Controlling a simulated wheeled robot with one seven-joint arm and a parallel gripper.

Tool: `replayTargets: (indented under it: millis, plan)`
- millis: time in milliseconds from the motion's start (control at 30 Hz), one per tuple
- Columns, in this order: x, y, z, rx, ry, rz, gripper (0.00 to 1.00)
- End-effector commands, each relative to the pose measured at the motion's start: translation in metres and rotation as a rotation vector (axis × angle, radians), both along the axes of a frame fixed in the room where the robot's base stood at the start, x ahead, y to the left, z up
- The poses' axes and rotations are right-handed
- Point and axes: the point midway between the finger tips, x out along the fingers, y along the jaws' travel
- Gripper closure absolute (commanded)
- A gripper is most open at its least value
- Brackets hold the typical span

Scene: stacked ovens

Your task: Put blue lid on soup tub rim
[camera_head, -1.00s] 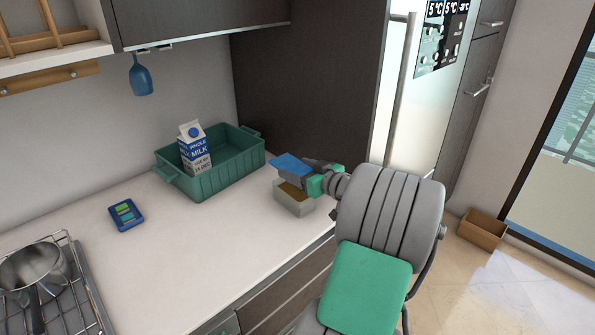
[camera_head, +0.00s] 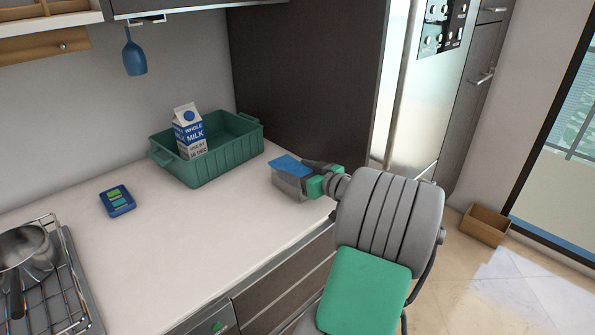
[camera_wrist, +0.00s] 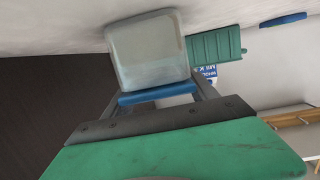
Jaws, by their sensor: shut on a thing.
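The blue lid (camera_head: 291,166) is flat and rectangular, held by its near edge in my gripper (camera_head: 308,173). It lies over the pale, translucent soup tub (camera_head: 288,187) on the counter, close to the rim and hiding the opening. I cannot tell whether it touches the rim all round. In the wrist view the tub (camera_wrist: 148,50) fills the top centre. The lid's blue edge (camera_wrist: 158,93) crosses between my gripper's fingers (camera_wrist: 165,98), right against the tub, and most of the lid is hidden.
A green crate (camera_head: 215,172) with a milk carton (camera_head: 189,131) stands left of the tub. A blue device (camera_head: 117,200) lies on the white counter (camera_head: 190,245). A pot (camera_head: 27,250) is on the rack at left. A tall dark panel (camera_head: 305,85) rises behind the tub.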

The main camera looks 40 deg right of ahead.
Motion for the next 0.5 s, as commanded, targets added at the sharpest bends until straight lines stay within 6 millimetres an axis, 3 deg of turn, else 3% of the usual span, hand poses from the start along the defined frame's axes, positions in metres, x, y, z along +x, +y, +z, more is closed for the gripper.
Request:
replayTargets:
  millis: [500]
  plan:
    - [0.0,0.0,-0.0031,-0.001,0.0,0.0,0.72]
